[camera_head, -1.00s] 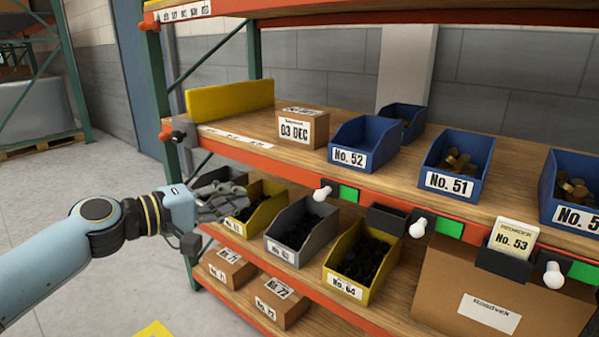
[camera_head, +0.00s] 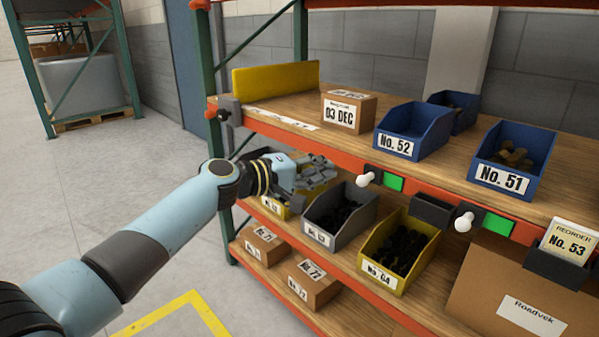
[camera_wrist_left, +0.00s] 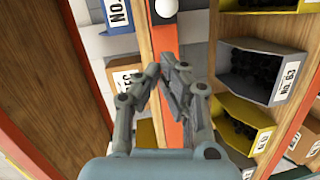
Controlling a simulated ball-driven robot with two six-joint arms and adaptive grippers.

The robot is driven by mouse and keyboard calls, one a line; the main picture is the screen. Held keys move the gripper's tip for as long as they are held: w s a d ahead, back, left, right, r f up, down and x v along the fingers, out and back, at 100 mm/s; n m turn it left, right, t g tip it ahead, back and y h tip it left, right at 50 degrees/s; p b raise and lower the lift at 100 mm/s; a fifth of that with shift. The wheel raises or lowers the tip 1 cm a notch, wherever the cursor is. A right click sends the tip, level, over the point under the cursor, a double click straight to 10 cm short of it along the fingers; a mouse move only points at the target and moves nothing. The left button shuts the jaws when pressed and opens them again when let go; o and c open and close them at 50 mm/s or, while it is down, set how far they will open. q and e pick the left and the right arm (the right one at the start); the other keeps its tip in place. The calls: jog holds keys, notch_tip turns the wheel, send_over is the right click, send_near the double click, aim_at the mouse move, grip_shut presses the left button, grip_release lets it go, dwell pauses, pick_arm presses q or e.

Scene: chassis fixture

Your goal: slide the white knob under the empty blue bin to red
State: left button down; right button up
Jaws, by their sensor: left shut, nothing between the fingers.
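The blue bin No. 52 (camera_head: 412,132) stands empty on the upper shelf; part of it shows at the top left of the left wrist view (camera_wrist_left: 119,14). The white knob (camera_head: 365,179) sticks out from the orange shelf edge below it, with a green patch (camera_head: 393,184) showing on its right. No red patch shows beside it. The knob is also at the top of the left wrist view (camera_wrist_left: 166,8). My left gripper (camera_head: 328,172) is shut and empty, just left of the knob and apart from it. The right gripper is out of view.
Another white knob (camera_head: 463,222) with green beside it sits further right, under blue bin No. 51 (camera_head: 512,158). Below my left gripper are a grey bin (camera_head: 340,214) and a yellow bin (camera_head: 400,250) with dark parts. A dark empty holder (camera_head: 432,211) sits between the knobs.

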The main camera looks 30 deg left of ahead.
aim_at(359, 182)
pick_arm(q)
jog(key=d, duration=0.3)
jog(key=shift+w+d+f, duration=0.35)
jog(key=shift+f, duration=0.05)
jog(key=d, duration=0.1)
jog(key=s+d+p, duration=0.1)
jog(key=d, duration=0.2)
jog(key=shift+s+d+r+p, duration=0.1)
jog(key=shift+s+d+p, duration=0.2)
jog(key=shift+s+d, duration=0.1)
jog(key=shift+a, duration=0.15)
